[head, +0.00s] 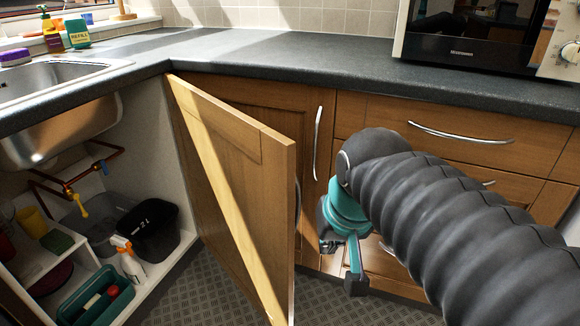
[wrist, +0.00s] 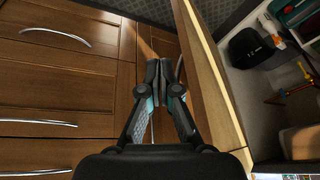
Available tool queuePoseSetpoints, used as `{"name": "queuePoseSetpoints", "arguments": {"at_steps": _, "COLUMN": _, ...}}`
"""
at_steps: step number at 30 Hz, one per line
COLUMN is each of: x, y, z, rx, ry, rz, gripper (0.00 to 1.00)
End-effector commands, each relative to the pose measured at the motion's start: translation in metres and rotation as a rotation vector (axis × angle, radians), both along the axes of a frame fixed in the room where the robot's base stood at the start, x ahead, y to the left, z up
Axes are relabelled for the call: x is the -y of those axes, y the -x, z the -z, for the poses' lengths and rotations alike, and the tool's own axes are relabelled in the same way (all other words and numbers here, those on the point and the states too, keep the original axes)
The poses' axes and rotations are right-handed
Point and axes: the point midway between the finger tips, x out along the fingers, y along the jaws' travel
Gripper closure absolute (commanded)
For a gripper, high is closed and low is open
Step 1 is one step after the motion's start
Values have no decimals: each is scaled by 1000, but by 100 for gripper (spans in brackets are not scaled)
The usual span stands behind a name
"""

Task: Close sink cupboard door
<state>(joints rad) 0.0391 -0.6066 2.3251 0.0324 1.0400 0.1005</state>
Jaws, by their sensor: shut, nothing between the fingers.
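The sink cupboard door (head: 235,190) is a wooden panel standing wide open, hinged at the corner under the worktop. Its inner face is toward the open sink cupboard (head: 130,215) at left. My gripper (head: 345,265), teal and black, is on the outer side of the door, to the right of its free edge. In the wrist view my gripper (wrist: 157,75) is shut and empty, pointing down along the door (wrist: 205,85). The door's handle (head: 297,205) shows partly behind its edge. I cannot tell whether the gripper touches the door.
Inside the cupboard are a black bin (head: 148,228), a teal caddy (head: 97,300), a spray bottle (head: 128,258) and copper pipes (head: 75,180). A closed cupboard (head: 270,110) and drawers (head: 450,130) with bar handles stand behind my gripper. A microwave (head: 480,35) sits on the worktop (head: 300,60).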

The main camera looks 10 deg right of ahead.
Motion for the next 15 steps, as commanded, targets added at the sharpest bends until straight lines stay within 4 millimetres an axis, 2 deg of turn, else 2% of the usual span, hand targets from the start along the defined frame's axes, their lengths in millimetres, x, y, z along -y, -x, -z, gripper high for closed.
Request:
{"name": "queuePoseSetpoints", "arguments": {"at_steps": 1, "x": 1, "y": -14, "z": -15, "rx": -37, "ry": -24, "rz": 39, "gripper": 100}}
{"name": "queuePoseSetpoints", "arguments": {"at_steps": 6, "x": 6, "y": -55, "z": -56, "rx": -175, "ry": -111, "rz": 187, "gripper": 100}}
{"name": "queuePoseSetpoints", "arguments": {"at_steps": 15, "x": 26, "y": -131, "z": -106, "rx": -420, "ry": -236, "rz": 446, "gripper": 100}}
